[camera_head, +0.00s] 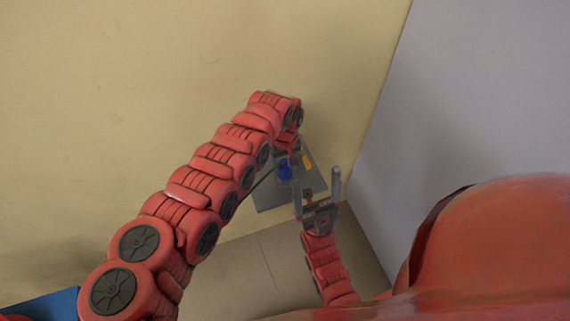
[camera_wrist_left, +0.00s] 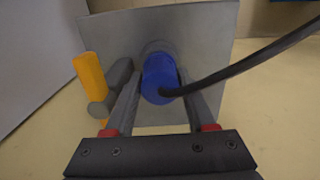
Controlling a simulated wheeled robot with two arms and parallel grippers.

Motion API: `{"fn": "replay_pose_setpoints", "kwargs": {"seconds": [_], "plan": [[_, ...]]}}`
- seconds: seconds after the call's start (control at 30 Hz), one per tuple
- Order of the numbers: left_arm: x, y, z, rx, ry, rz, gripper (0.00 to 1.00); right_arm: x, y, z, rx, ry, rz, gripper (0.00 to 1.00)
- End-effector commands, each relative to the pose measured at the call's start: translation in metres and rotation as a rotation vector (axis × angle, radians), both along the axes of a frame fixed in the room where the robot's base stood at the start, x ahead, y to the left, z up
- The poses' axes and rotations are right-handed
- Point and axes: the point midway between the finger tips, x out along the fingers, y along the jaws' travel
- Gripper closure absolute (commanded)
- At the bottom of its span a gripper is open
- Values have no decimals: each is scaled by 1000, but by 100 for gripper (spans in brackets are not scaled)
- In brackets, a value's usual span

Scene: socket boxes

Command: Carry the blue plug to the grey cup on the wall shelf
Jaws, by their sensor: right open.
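The blue plug (camera_wrist_left: 158,79) sits against a grey panel (camera_wrist_left: 205,40) in the left wrist view, with a black cable running off to the right. It shows small and partly covered in the head view (camera_head: 285,173). My left gripper (camera_wrist_left: 160,85) has one finger on each side of the plug; whether they press on it I cannot tell. In the head view its fingers are hard to make out. My right gripper (camera_head: 318,192) is open and empty, beside the panel's lower right. I cannot make out a grey cup or wall shelf.
A yellow cylinder (camera_wrist_left: 88,75) stands beside the plug, with a dark grey rounded piece (camera_wrist_left: 110,88) between them. The yellow one also shows in the head view (camera_head: 307,161). A beige wall (camera_head: 130,90) and a grey wall (camera_head: 460,110) meet behind. A blue surface (camera_head: 50,305) shows lower left.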

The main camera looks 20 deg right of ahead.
Motion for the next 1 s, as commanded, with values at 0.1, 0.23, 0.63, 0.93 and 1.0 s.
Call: {"fn": "replay_pose_setpoints", "kwargs": {"seconds": [0.1,0.23,0.63,0.93,1.0], "plan": [[0,0,1,0,-1,0,21,0,0,1,0,0,0,17],[0,0,1,-1,-1,0,15,0,0,1,0,0,0,17],[1,-1,4,-4,-2,-1,15,0,0,1,0,0,0,17],[3,0,52,-5,-7,2,15,0,0,-9,0,0,0,17],[3,0,70,-5,-8,1,15,0,0,-15,0,0,0,17]]}}
